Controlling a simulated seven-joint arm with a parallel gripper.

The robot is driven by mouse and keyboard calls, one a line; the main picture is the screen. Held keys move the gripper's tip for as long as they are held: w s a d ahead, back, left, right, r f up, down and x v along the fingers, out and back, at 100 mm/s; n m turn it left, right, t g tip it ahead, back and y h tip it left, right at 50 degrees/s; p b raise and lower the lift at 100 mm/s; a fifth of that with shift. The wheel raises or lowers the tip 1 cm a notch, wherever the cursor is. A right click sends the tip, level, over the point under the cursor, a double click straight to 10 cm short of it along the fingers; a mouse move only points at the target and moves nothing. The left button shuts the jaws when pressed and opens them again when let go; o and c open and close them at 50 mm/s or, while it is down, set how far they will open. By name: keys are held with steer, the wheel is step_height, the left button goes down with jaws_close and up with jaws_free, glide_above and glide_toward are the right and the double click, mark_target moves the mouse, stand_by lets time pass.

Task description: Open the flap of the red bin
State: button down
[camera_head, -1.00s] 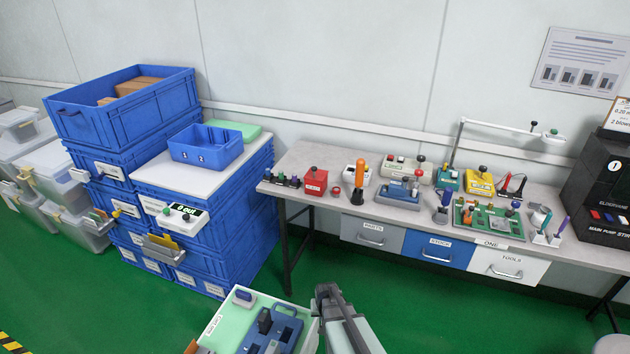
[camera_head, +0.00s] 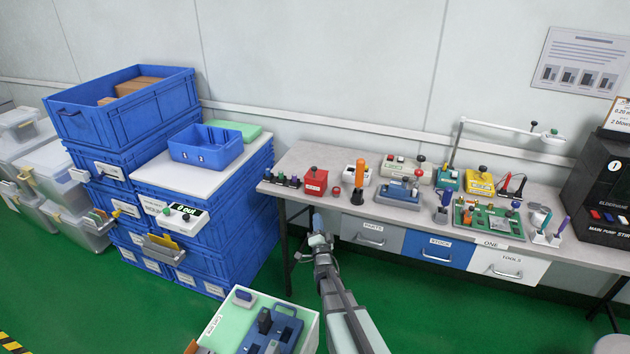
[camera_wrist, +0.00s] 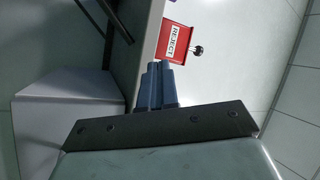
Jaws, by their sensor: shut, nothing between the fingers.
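The red bin (camera_head: 315,182) stands near the left end of the table, with a white label on its front and a dark knob on top. In the wrist view the red bin (camera_wrist: 172,46) shows beyond the fingertips, and its label reads REJECT. The flap looks closed, though its outline is too small to make out clearly. My gripper (camera_head: 317,218) is in front of the table edge, below the red bin and apart from it. In the wrist view my gripper's blue-grey fingers (camera_wrist: 158,82) are shut together and empty, pointing toward the bin.
The grey table (camera_head: 340,198) has its front edge close to my gripper. A cart with a blue fixture (camera_head: 276,326) is beside my arm.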

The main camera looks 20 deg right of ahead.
step_height(320, 180, up, 4)
steer(key=s+r+m+t+h, duration=0.1)
steer(key=s+m+t, duration=0.1)
steer(key=m+t, duration=0.1)
glide_toward(314, 171)
steer(key=shift+m, duration=0.3)
steer(key=x, duration=0.6)
steer(key=shift+w+d+r, duration=0.1)
steer(key=shift+w+d, duration=0.05)
steer(key=shift+w, duration=0.25)
steer(key=shift+r, duration=0.1)
